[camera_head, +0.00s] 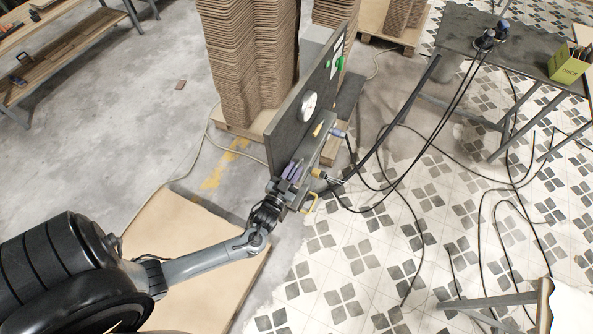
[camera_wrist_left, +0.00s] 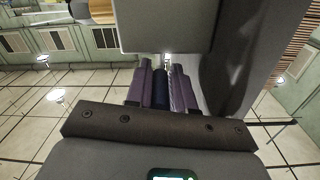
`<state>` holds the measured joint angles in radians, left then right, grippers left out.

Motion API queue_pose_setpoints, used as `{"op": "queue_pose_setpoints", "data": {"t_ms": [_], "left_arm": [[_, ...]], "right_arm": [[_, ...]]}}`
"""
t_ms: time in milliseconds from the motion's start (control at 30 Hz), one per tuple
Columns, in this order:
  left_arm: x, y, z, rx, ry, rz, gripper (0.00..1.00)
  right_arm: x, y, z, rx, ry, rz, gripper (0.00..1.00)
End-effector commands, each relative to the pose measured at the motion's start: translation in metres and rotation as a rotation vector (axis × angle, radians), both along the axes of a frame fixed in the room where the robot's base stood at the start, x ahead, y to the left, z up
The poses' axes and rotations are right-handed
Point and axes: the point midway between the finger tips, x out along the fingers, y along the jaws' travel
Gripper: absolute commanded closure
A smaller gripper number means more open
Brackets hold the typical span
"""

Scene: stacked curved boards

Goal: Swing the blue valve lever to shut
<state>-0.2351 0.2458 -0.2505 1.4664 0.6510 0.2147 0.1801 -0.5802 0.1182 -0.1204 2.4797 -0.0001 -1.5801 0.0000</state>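My left gripper (camera_head: 292,171), with purple fingers, is at the lower end of an upright dark panel (camera_head: 290,130), beside a grey block of fittings (camera_head: 326,128). In the left wrist view the gripper (camera_wrist_left: 161,88) has a dark blue bar, seemingly the blue valve lever (camera_wrist_left: 160,90), between its fingers. Both fingers lie close against the bar, and the gripper looks shut on it. The lever's far end and pivot are hidden behind a grey block (camera_wrist_left: 165,25). In the head view the gripper hides the lever. My right gripper is not in view.
The panel carries a round white gauge (camera_head: 308,106). Yellow handles (camera_head: 311,204) stick out near the gripper. Black hoses run right across the tiled floor (camera_head: 420,215). Tall stacks of curved boards (camera_head: 250,60) stand behind the panel. A dark table (camera_head: 465,30) stands at the upper right.

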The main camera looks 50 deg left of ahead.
Motion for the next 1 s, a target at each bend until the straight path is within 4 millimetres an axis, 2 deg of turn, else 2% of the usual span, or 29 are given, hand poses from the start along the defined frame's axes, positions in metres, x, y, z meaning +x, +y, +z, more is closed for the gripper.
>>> {"op": "queue_pose_setpoints", "data": {"t_ms": [33, 100, 133, 567, 767, 1000], "left_arm": [[0.0, 0.0, -0.001, 0.001, 0.001, 0.0, 0.69], [0.0, 0.0, 0.0, 0.001, 0.0, 0.001, 0.58], [0.0, 0.0, 0.0, 0.001, 0.0, 0.001, 0.56], [-0.005, -0.002, -0.001, 0.0, 0.0, 0.001, 0.56], [-0.03, -0.011, -0.002, -0.002, 0.001, 0.001, 0.56], [-0.07, -0.024, -0.002, -0.001, 0.003, 0.001, 0.56]], "right_arm": [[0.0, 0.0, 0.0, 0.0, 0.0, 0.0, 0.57], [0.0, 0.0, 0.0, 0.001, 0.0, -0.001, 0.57], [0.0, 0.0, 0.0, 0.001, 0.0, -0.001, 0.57], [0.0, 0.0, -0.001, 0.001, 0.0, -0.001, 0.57], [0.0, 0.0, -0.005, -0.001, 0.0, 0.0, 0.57], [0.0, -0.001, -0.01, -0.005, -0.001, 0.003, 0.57]]}}
